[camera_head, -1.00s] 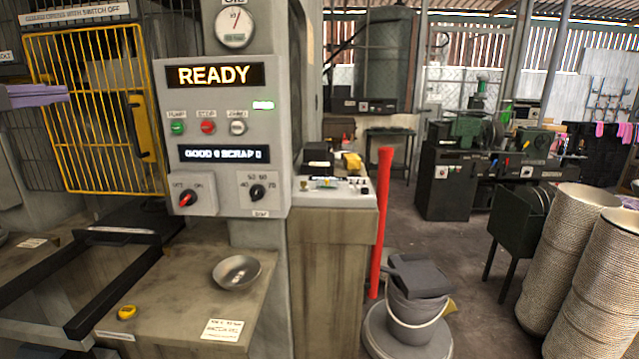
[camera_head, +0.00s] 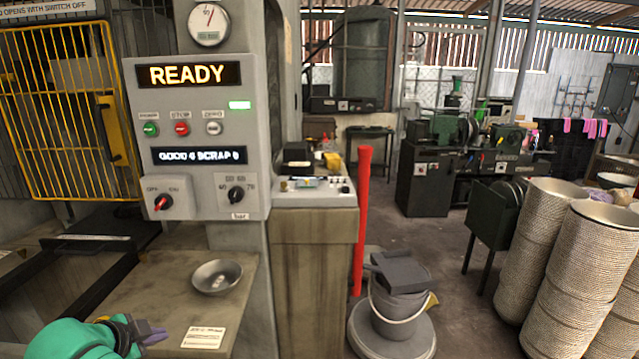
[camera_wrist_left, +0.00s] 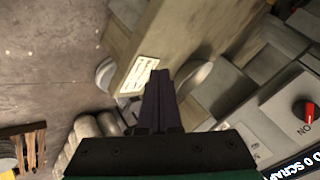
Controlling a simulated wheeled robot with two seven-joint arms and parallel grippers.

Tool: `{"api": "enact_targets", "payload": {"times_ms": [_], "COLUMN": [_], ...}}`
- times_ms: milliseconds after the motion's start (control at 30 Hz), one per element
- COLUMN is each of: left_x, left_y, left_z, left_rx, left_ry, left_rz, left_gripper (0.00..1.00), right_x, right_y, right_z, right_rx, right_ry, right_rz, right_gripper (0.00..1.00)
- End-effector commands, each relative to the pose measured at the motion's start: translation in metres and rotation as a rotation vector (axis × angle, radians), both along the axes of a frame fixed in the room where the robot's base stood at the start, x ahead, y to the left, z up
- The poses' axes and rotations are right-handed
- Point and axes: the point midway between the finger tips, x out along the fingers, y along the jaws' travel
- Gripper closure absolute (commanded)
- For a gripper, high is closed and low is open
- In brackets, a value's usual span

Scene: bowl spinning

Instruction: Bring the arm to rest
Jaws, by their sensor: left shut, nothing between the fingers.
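My left gripper (camera_head: 148,336) shows in the head view at the lower left, over the front part of the workbench (camera_head: 165,285). Its purple fingers are shut with nothing between them. In the left wrist view the shut fingers (camera_wrist_left: 158,85) point toward the bench edge and the white label. A metal bowl (camera_head: 217,277) rests on the bench, beyond the fingers and apart from them. It also shows partly behind the fingers in the left wrist view (camera_wrist_left: 196,80). My right gripper is in neither view now.
A control panel (camera_head: 205,120) reading READY stands behind the bench. A yellow cage door (camera_head: 70,110) is at the left. A red post (camera_head: 362,220), a grey bucket (camera_head: 397,310) and tall stacks of bowls (camera_head: 590,270) stand to the right. Floor between them is clear.

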Motion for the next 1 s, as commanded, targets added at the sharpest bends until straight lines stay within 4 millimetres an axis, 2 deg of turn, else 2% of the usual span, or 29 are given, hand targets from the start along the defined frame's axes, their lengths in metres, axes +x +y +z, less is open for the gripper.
{"api": "enact_targets", "payload": {"times_ms": [33,100,200,400,533,633,800,867,967,1000], "left_x": [-0.020,-0.046,-0.083,-0.154,-0.200,-0.190,-0.186,-0.188,-0.197,-0.203], "left_y": [-0.017,-0.034,-0.055,-0.087,-0.103,-0.101,-0.103,-0.103,-0.102,-0.102], "left_z": [-0.031,-0.062,-0.096,-0.134,-0.147,-0.190,-0.262,-0.290,-0.345,-0.370], "left_rx": [-0.060,-0.123,-0.202,-0.333,-0.403,-0.385,-0.374,-0.368,-0.359,-0.354], "left_ry": [0.063,0.137,0.229,0.384,0.475,0.485,0.511,0.522,0.542,0.552], "left_rz": [0.045,0.119,0.229,0.470,0.651,0.646,0.644,0.644,0.644,0.645], "left_gripper": [1.00,1.00,1.00,1.00,1.00,1.00,1.00,1.00,1.00,1.00], "right_x": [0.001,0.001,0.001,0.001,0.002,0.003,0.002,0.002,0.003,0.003], "right_y": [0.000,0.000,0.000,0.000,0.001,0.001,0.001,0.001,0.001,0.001], "right_z": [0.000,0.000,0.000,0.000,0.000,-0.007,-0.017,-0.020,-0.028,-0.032], "right_rx": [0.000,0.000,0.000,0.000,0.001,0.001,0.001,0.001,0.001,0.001], "right_ry": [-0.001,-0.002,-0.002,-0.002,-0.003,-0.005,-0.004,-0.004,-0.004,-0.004], "right_rz": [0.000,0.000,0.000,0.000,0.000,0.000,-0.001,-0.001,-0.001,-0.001], "right_gripper": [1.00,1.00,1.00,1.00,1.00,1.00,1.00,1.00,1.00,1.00]}}
